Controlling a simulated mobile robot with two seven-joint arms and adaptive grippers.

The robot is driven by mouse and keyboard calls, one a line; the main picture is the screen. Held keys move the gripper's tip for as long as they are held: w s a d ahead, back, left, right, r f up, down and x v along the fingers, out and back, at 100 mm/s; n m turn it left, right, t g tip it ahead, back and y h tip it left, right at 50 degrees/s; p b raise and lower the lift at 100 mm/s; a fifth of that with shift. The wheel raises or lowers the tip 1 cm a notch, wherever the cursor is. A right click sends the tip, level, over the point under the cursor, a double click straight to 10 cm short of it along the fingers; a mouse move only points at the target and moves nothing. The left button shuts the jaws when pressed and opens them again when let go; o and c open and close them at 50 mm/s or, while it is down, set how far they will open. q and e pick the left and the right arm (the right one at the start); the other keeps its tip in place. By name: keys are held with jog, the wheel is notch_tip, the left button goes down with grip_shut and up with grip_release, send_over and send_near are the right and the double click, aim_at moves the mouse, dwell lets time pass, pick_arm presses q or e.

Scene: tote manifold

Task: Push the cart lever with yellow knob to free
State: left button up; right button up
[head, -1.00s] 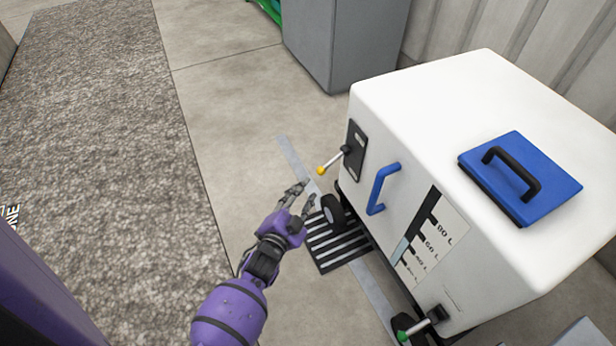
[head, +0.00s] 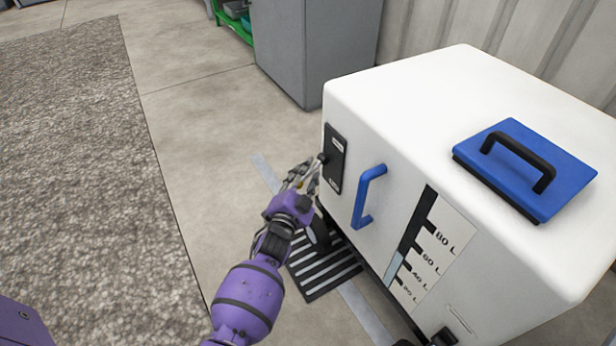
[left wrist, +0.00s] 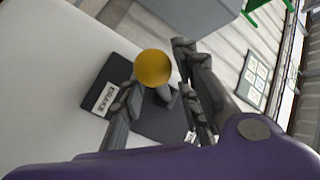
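The white cart (head: 440,110) stands at the right of the head view. A black lever plate (head: 334,160) is on its side face, near the far corner. The lever's yellow knob (left wrist: 153,67) shows clearly in the left wrist view; in the head view it is mostly hidden by my fingers. My left gripper (head: 302,178) is at the lever. Its fingers are apart on either side of the knob in the left wrist view (left wrist: 156,90), with gaps visible, so it does not look clamped. My right gripper is not in view.
A blue handle (head: 368,196) sticks out from the cart side close to the lever. A blue lid (head: 520,170) with a black handle is on top. A grey cabinet (head: 315,50) stands behind.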

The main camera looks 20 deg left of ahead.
pick_arm(q)
jog(key=c, duration=0.6)
grip_shut()
jog(key=shift+d, duration=0.1)
